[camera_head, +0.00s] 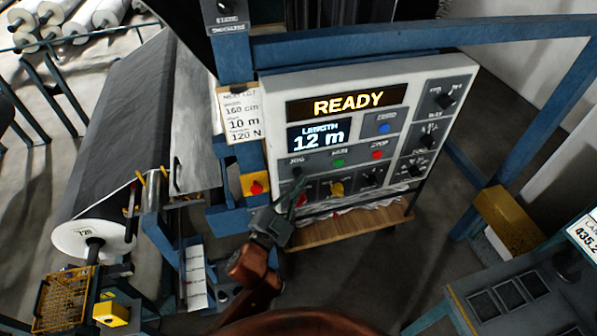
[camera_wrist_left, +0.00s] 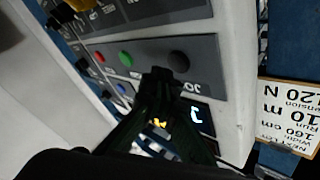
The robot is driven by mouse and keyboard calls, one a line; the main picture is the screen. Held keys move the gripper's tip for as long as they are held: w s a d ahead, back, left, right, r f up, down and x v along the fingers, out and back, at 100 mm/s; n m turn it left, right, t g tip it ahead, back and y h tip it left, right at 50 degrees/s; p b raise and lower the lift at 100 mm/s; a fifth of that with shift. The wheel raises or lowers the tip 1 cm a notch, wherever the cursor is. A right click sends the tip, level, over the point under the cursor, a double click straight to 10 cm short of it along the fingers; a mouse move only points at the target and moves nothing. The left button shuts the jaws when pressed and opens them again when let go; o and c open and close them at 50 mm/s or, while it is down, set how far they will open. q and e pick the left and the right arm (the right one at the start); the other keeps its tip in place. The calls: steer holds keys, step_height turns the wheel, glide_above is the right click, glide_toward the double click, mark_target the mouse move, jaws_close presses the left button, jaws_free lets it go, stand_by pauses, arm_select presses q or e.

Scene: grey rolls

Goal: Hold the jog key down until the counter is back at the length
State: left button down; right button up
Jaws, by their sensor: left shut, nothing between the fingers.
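The control panel (camera_head: 440,160) reads READY (camera_head: 348,103) above a length counter (camera_head: 318,137) showing 12 m. The black jog key (camera_head: 297,171) is at the left of the key row, beside the green run key (camera_head: 338,162) and red stop key (camera_head: 377,154). My left gripper (camera_head: 295,188) is shut and empty, its tips just below the jog key. In the left wrist view the dark fingertips (camera_wrist_left: 160,78) stand beside the jog key (camera_wrist_left: 178,61); I cannot tell whether they touch it. The card (camera_head: 238,115) says 10 m. My right gripper is out of view.
A yellow box with a red button (camera_head: 255,185) is left of the panel. A wooden shelf (camera_head: 350,226) lies below it. A dark roll (camera_head: 120,120) stands at left. Blue frame bars (camera_head: 400,38) surround the panel.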

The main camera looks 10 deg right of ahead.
arm_select(q)
steer(key=shift+w, duration=0.1)
stand_by(0.8)
steer(key=shift+w, duration=0.3)
steer(key=shift+w+p, duration=0.3)
steer(key=shift+w, duration=0.2)
stand_by(2.5)
steer(key=shift+s, duration=0.2)
stand_by(3.2)
steer(key=shift+s+p, duration=0.3)
steer(key=shift+s, duration=0.45)
